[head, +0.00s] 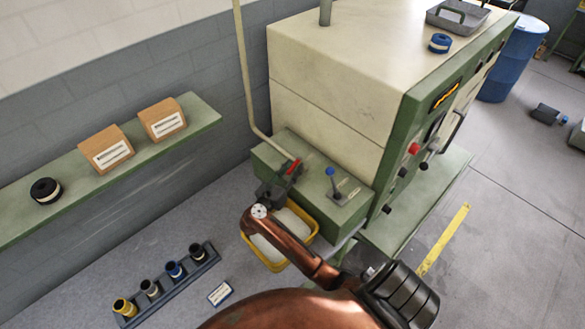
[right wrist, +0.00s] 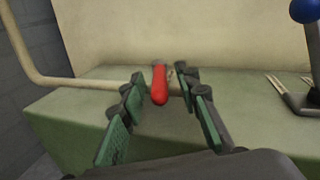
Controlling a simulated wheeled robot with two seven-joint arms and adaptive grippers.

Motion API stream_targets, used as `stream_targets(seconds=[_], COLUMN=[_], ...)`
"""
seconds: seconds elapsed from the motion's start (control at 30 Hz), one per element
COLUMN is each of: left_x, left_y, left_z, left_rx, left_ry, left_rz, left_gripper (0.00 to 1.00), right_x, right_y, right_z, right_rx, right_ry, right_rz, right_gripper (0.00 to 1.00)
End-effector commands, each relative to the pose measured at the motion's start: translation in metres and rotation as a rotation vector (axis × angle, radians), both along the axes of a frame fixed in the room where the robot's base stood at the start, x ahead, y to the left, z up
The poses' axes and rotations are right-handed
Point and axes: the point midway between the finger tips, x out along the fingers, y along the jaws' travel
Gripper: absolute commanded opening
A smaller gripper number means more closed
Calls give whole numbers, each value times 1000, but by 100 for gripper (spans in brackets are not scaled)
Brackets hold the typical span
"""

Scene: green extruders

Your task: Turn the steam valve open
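The steam valve has a red lever handle (head: 294,167) on a cream pipe (head: 244,80) at the green ledge (head: 312,188) of the machine. In the right wrist view the red handle (right wrist: 159,86) points toward the camera, with the pipe (right wrist: 70,83) crossing behind it. My right gripper (head: 281,180) is at the valve. Its fingers (right wrist: 160,78) are open, one on each side of the handle, with visible gaps between them and it. The gripper partly hides the valve in the head view. My left gripper is not in view.
A blue-knobbed lever (head: 331,174) stands right of the valve on the same ledge. A yellow bin (head: 272,265) is below my right arm. A wall shelf (head: 203,118) with two boxes is at left. A rack with several spools (head: 172,287) lies on the floor.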

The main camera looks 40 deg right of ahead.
Motion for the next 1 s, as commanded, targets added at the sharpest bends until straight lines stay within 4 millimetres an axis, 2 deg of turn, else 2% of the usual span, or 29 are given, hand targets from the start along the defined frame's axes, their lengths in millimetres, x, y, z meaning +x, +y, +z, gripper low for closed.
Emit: stream_targets(seconds=[0.1, 0.5, 1.0], left_x=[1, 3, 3], left_y=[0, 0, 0], left_z=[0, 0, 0], left_rx=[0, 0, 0], left_ry=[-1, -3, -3], left_rz=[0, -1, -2], left_gripper=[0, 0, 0], right_x=[0, 0, 0], right_y=[0, 0, 0], right_z=[0, 0, 0], right_rx=[0, 0, 0], right_ry=[0, 0, 1], right_rz=[0, 0, 0], right_gripper=[28, 1, 0])
